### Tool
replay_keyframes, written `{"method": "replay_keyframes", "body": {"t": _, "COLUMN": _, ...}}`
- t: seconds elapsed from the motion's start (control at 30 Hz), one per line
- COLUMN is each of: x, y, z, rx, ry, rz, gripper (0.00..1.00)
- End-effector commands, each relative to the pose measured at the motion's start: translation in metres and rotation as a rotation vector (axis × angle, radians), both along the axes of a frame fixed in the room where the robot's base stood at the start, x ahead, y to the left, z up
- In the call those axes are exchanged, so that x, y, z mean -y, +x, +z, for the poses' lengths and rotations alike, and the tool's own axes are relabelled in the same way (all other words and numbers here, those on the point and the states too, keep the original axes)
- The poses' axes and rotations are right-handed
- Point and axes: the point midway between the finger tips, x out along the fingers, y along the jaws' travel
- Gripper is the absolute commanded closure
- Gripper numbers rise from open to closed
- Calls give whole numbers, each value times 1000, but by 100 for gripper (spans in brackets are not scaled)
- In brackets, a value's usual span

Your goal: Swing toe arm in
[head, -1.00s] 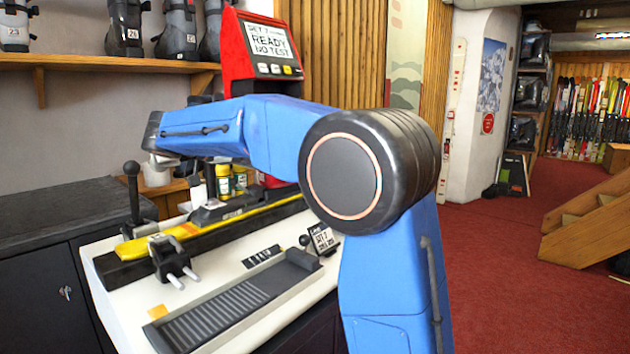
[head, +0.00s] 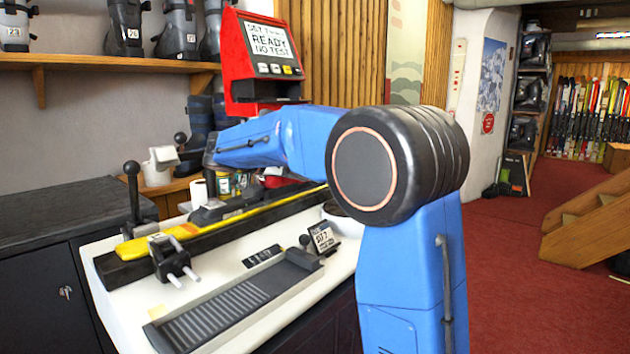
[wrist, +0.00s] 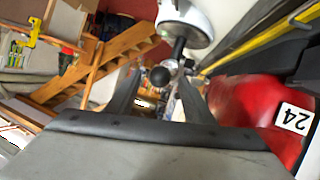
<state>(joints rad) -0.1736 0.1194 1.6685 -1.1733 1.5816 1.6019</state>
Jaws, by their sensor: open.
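In the wrist view a black ball knob (wrist: 160,76) on a short dark rod leads to a white round part (wrist: 188,28). My gripper (wrist: 160,88) is open, its two dark fingers to either side of the knob in the picture; contact cannot be told. In the head view my fingers are not clear, and my blue arm covers part of the bench. A black-knobbed lever (head: 132,185) stands upright by the left end of a yellow ski (head: 235,218). Another black knob (head: 180,137) shows behind my wrist. Which knob belongs to the toe arm is unclear.
A red tester (head: 262,60) reads "READY NO TEST". A red boot marked 24 (wrist: 250,105) is close on the right in the wrist view. Red carpet is open to the right.

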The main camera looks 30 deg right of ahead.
Motion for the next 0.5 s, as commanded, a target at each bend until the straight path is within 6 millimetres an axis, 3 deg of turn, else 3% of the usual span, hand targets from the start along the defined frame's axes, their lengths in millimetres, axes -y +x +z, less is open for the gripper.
{"method": "replay_keyframes", "body": {"t": 0.2, "x": 25, "y": 2, "z": -10, "rx": 0, "ry": 0, "rz": -1, "gripper": 53}}
{"method": "replay_keyframes", "body": {"t": 0.5, "x": 33, "y": 2, "z": -13, "rx": 0, "ry": 0, "rz": 0, "gripper": 53}}
